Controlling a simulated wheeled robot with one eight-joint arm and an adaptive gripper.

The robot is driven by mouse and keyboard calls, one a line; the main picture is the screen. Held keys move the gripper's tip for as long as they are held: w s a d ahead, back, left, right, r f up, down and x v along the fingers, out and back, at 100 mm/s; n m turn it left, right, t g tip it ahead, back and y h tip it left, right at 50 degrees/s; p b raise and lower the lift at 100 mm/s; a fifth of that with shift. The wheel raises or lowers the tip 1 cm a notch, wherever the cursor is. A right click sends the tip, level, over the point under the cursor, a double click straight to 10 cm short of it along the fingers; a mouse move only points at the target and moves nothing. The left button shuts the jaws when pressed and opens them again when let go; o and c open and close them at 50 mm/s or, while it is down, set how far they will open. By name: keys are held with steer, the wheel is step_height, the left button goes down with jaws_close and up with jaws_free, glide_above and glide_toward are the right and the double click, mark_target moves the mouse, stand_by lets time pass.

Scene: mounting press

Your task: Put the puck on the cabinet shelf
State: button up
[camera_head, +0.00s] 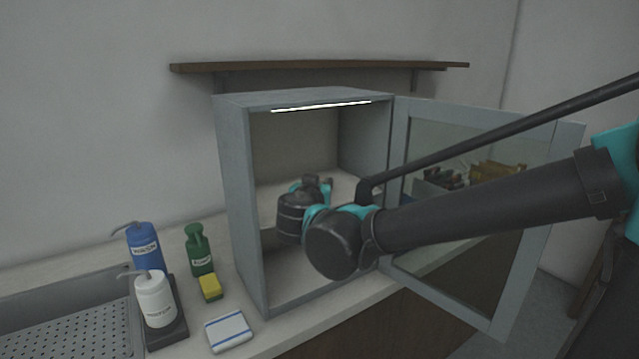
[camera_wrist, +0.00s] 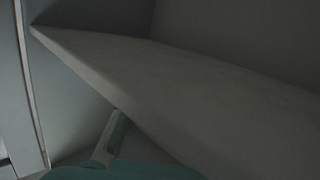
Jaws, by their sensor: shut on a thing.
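The grey cabinet (camera_head: 232,190) stands on the counter with its glass door (camera_head: 545,200) swung open to the right. Its pale inner shelf (camera_head: 347,184) is at mid-height and fills much of the wrist view (camera_wrist: 200,90) as a broad grey surface. My gripper (camera_head: 318,181) is inside the cabinet opening, around shelf level. It is shut on the puck, but I cannot make the puck out in either view; my wrist hides part of the area. In the wrist view only a finger and a teal part show, low in the picture; contact with the shelf cannot be told.
A blue bottle (camera_head: 145,246), a white bottle (camera_head: 154,298), a green bottle (camera_head: 199,252), a yellow sponge (camera_head: 211,288) and a folded cloth (camera_head: 229,332) are left of the cabinet. A sink tray (camera_head: 70,325) is far left. A wall shelf (camera_head: 320,66) hangs above. My arm crosses before the door.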

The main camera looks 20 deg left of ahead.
steer(key=shift+f, duration=0.15)
steer(key=o, duration=0.9)
steer(key=shift+o, duration=0.2)
steer(key=shift+s+r, duration=0.2)
steer(key=v, duration=1.1)
steer(key=shift+s, duration=0.3)
steer(key=shift+d, duration=0.1)
